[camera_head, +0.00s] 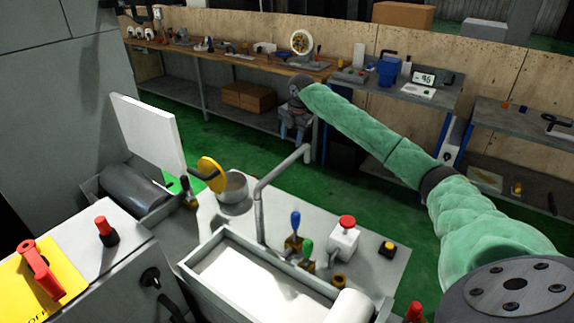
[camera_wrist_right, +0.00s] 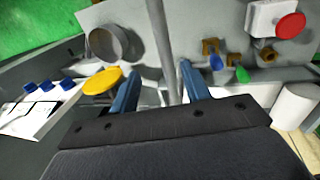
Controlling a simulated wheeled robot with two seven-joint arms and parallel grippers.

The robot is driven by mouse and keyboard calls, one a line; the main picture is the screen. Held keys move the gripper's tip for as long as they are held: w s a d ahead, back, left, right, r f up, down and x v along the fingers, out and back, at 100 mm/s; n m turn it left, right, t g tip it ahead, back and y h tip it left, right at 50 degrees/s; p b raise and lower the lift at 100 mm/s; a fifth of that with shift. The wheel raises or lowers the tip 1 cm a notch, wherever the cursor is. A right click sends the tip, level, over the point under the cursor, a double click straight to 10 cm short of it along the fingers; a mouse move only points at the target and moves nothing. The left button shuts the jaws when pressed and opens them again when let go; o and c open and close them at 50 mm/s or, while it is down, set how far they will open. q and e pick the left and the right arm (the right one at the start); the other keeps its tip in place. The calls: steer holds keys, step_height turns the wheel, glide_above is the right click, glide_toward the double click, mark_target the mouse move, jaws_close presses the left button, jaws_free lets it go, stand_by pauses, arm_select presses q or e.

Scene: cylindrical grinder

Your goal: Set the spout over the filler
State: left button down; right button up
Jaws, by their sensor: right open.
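The spout is a bent grey pipe (camera_head: 259,212) rising from the machine top; its upper arm points up and right in the head view, away from the filler. The filler is a round grey open cup (camera_head: 233,196) left of the pipe, with its yellow cap (camera_head: 211,175) tilted up beside it. My right gripper (camera_head: 294,136) is open near the spout's free end. In the right wrist view the spout (camera_wrist_right: 161,40) runs between the open fingers (camera_wrist_right: 160,90); I cannot tell whether they touch it. My left gripper is not in view.
Blue and green valve levers (camera_head: 295,222), a red button box (camera_head: 344,238) and a white tray (camera_head: 200,262) stand close around the pipe. A white upright panel (camera_head: 150,135) is at left. Green floor lies open behind the machine, before the benches.

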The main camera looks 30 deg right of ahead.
mark_target(288, 160)
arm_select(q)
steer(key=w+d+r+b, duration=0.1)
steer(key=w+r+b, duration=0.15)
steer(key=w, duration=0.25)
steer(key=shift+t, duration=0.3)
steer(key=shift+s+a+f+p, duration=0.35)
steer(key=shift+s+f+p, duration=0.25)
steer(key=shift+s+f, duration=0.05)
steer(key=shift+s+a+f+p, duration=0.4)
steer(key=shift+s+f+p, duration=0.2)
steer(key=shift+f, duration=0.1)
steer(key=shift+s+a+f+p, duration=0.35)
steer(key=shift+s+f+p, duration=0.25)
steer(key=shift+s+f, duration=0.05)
arm_select(e)
steer(key=shift+w+a+f, duration=0.1)
steer(key=shift+w+f, duration=0.1)
steer(key=shift+f, duration=1.55)
steer(key=shift+w+a+f, duration=0.1)
steer(key=shift+w+f, duration=0.1)
steer(key=shift+f, duration=1.6)
steer(key=shift+w+a+f, duration=0.1)
steer(key=shift+w+f, duration=0.1)
steer(key=shift+f, duration=1.55)
jaws_close()
